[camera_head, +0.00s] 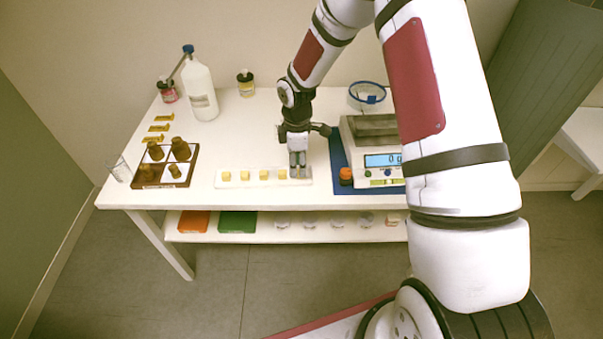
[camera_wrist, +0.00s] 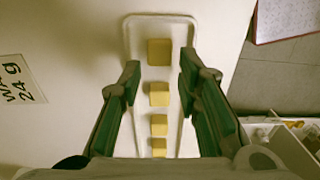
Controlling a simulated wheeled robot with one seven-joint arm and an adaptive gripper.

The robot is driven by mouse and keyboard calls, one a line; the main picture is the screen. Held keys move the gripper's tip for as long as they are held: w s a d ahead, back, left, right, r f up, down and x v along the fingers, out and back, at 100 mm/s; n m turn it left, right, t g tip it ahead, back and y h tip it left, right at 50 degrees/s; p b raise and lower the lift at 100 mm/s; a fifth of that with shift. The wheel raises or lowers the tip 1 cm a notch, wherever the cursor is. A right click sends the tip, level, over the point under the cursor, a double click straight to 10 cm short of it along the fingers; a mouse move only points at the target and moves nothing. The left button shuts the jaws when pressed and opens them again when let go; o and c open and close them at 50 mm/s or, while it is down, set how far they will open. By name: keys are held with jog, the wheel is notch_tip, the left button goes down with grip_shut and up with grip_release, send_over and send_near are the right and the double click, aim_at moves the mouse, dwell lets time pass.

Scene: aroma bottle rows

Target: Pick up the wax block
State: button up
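Several yellow wax blocks sit in a row on a long white tray (camera_head: 236,185) near the table's front edge. The leftmost wax block (camera_head: 226,176) and its neighbours show in the head view; the tray's right end is partly hidden by my gripper (camera_head: 299,172). In the wrist view my gripper (camera_wrist: 160,64) is open, with its two green fingers wide apart on either side of the row. The end wax block (camera_wrist: 159,52) lies just beyond the fingertips, and another wax block (camera_wrist: 159,94) lies between the fingers. Nothing is held.
A scale (camera_head: 383,160) on a blue mat stands right of the tray. A brown-and-white rack (camera_head: 147,182) with brown bottles is at left. A large white bottle (camera_head: 200,92) stands behind. A "Wax 24 g" label (camera_wrist: 22,84) lies beside the tray. The table is bare between the rack and tray.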

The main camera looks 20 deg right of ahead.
jog(key=shift+f, duration=1.25)
jog(key=c, duration=0.5)
jog(key=shift+r, duration=0.15)
